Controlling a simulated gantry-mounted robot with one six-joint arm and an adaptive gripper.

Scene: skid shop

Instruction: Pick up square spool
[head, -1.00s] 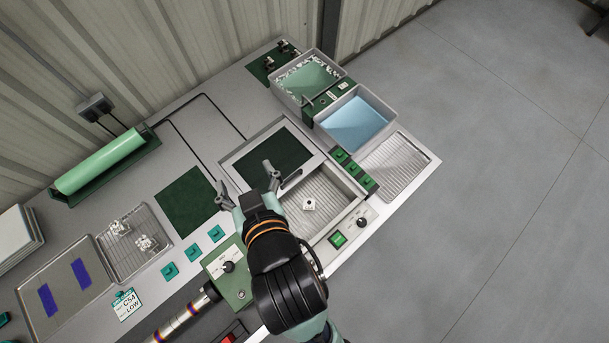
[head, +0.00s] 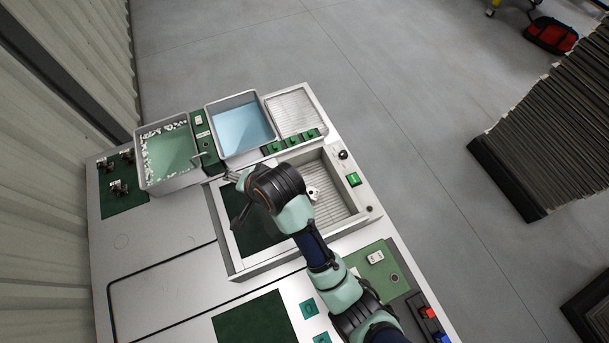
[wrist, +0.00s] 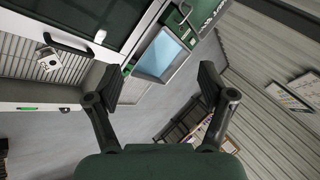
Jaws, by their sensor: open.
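A small white block with a dark hole (head: 313,193), likely the square spool, lies in the ribbed metal tray (head: 335,207) set into the bench. It also shows at the left of the wrist view (wrist: 48,59). My gripper (head: 236,198) is open and empty, to the left of the block and above the dark green panel (head: 258,238). In the wrist view my open fingers (wrist: 160,82) are apart from the block, with nothing between them. My arm passes close in front of the block in the head view.
A bin of green liquid with white bits along its edge (head: 168,152) and a bin of blue liquid (head: 240,129) stand at the back. A small tap (head: 199,155) rises near them. A ribbed drain tray (head: 296,110) is at the back right. Raised rims surround the sunken tray.

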